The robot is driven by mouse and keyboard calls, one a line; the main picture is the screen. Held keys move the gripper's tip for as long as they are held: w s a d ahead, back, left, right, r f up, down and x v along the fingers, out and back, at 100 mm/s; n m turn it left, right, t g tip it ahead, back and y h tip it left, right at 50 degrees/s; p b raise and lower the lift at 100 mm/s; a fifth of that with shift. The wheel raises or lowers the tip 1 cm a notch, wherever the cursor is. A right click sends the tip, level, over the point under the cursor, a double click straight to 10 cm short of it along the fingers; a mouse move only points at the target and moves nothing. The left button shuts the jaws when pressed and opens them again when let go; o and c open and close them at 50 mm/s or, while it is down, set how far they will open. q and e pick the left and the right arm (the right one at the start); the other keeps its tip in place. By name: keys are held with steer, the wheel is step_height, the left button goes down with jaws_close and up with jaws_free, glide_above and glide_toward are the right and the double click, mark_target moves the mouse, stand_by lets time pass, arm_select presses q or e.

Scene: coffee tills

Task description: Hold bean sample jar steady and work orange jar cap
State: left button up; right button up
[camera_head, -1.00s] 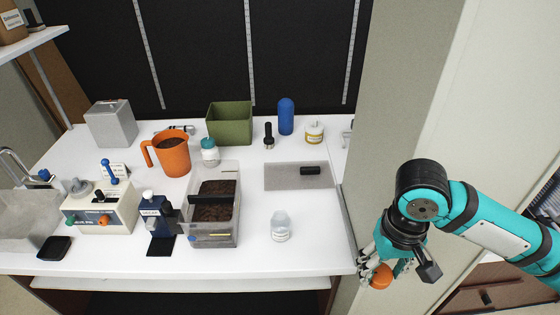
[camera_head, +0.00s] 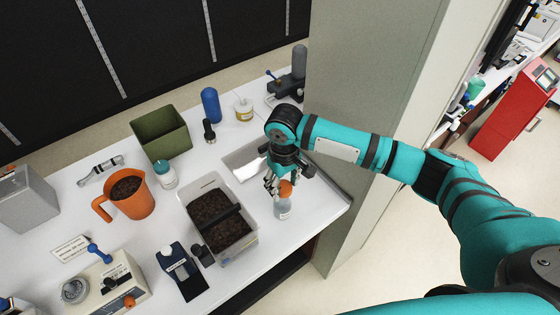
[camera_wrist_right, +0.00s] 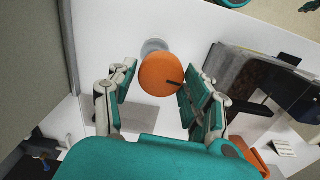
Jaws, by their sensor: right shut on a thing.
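The clear bean sample jar (camera_head: 283,209) stands upright near the counter's right front corner. The orange jar cap (camera_head: 286,188) is at its mouth in the head view. My right gripper (camera_head: 277,184) is shut on the cap, pointing down. In the right wrist view the cap (camera_wrist_right: 160,74) sits between the fingers and covers most of the jar; part of the jar's pale round outline (camera_wrist_right: 152,46) shows beyond it. I cannot tell whether the cap touches the jar's rim. My left gripper is not in view, and no gripper is seen holding the jar.
A clear bin of dark beans (camera_head: 235,246) stands close left of the jar. An orange jug (camera_head: 131,197), a teal-capped jar (camera_head: 166,176), a green box (camera_head: 161,134) and a blue bottle (camera_head: 211,105) are farther off. A wall panel (camera_head: 370,110) rises at the counter's right end.

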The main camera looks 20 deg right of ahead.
mark_target(283, 182)
steer(key=shift+w+d+f+n+p, duration=0.15)
steer(key=shift+w+d+n+p, duration=0.25)
steer(key=shift+w+p, duration=0.25)
steer(key=shift+f, duration=0.2)
steer(key=shift+w+a+f, duration=0.1)
steer(key=shift+a, duration=0.15)
steer(key=shift+p, duration=0.65)
steer(key=shift+f+b, duration=0.6)
steer(key=shift+f, duration=0.35)
steer(key=shift+r, duration=0.2)
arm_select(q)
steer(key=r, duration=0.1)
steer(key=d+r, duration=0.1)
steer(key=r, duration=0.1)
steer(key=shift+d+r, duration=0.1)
